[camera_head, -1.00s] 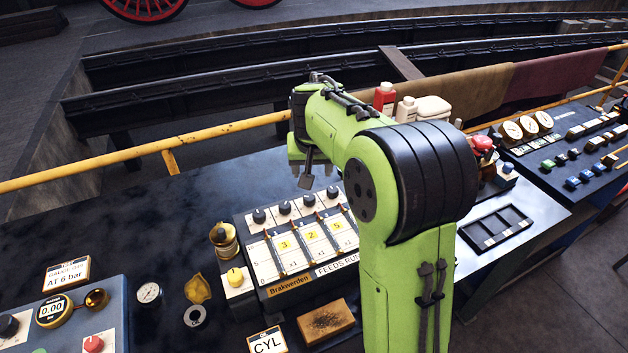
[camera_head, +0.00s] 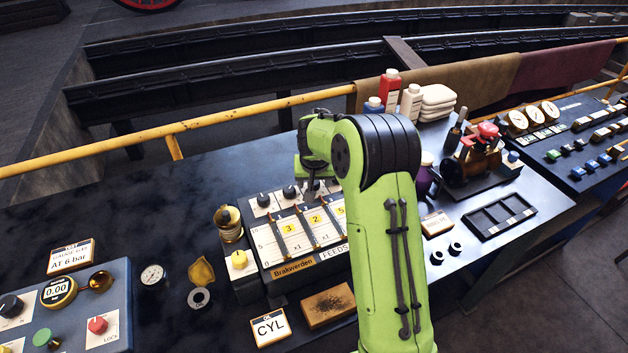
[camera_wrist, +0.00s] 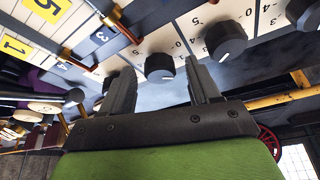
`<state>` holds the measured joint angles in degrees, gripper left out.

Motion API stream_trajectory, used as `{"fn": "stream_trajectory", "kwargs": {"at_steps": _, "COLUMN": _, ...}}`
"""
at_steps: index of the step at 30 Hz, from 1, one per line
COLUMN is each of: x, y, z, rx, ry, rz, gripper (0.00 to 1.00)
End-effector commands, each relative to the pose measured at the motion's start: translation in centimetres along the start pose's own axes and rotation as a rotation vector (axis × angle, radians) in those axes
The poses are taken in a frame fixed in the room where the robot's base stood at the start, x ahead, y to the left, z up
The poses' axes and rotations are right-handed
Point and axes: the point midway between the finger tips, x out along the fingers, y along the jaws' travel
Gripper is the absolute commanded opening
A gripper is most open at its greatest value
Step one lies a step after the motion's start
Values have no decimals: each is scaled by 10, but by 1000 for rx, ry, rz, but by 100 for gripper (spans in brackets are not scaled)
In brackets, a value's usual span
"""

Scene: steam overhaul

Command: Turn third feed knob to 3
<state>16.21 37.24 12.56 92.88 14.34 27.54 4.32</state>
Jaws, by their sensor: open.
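The feeds panel (camera_head: 296,262) shows yellow number cards 3, 2 and 5 from left to right, with a row of black knobs along its far edge. The first knob (camera_head: 263,199) and second knob (camera_head: 290,192) are visible in the head view; my gripper (camera_head: 313,192) hides those to their right. In the wrist view my gripper (camera_wrist: 160,82) is open and empty. What looks like the third feed knob (camera_wrist: 158,67) shows between its two fingers, with a white pointer mark. I cannot tell whether the fingers touch it or what value it reads. The second knob (camera_wrist: 225,40) is right of the fingers.
A yellow-knobbed block (camera_head: 239,262) and a brass fitting (camera_head: 228,224) stand left of the panel. A brown block (camera_head: 328,305) and the CYL sign (camera_head: 270,327) lie in front. Red and white bottles (camera_head: 390,88) stand behind my arm. A yellow rail (camera_head: 215,123) runs along the back.

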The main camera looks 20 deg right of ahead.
Motion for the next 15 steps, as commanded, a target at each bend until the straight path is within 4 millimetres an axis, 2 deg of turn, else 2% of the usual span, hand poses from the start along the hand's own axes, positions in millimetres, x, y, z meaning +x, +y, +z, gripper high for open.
{"fn": "stream_trajectory", "kwargs": {"at_steps": 3, "x": 0, "y": 0, "z": 0, "rx": 0, "ry": 0, "rz": 0, "gripper": 60}}
{"fn": "stream_trajectory", "kwargs": {"at_steps": 13, "x": -1, "y": 0, "z": 0, "rx": 0, "ry": 0, "rz": 0, "gripper": 9}}
{"fn": "stream_trajectory", "kwargs": {"at_steps": 15, "x": -1, "y": 0, "z": 0, "rx": 0, "ry": 0, "rz": 0, "gripper": 5}}
